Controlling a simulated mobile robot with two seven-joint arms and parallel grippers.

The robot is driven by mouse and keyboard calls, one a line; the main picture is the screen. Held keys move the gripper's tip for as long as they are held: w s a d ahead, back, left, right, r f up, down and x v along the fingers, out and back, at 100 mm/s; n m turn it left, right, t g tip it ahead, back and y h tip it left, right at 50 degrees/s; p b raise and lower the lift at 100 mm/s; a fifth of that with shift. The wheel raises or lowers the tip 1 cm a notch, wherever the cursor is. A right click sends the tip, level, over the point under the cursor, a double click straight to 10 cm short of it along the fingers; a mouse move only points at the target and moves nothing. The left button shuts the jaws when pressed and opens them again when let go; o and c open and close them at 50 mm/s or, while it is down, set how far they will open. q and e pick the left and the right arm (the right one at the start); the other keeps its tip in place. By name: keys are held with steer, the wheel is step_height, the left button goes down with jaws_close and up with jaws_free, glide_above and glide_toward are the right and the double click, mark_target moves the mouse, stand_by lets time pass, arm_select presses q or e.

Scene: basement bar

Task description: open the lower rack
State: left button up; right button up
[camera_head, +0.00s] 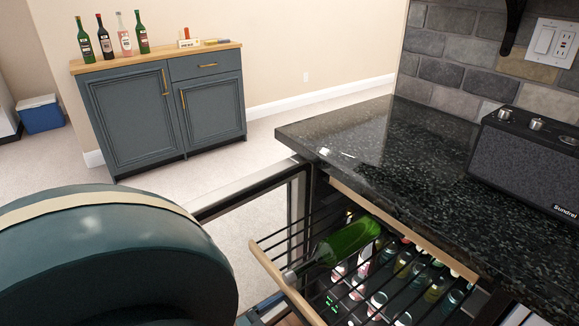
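Under the black counter is a bottle cooler whose glass door (252,188) stands open. A wire rack with a wooden front bar (279,284) is pulled out from it. A green bottle (350,240) lies on this rack, its neck toward the front bar. Another wooden rack front (400,228) sits higher, close under the counter edge. Several bottles (404,264) show through the wires below; I cannot tell which rack holds them. The cooler's lower part is cut off by the picture's bottom edge. Neither gripper is in view.
A dark teal round seat (110,265) fills the lower left. The speckled black counter (400,140) carries a speaker (525,160) at right. A blue-grey cabinet (165,110) with several bottles stands behind. The carpet between them is clear.

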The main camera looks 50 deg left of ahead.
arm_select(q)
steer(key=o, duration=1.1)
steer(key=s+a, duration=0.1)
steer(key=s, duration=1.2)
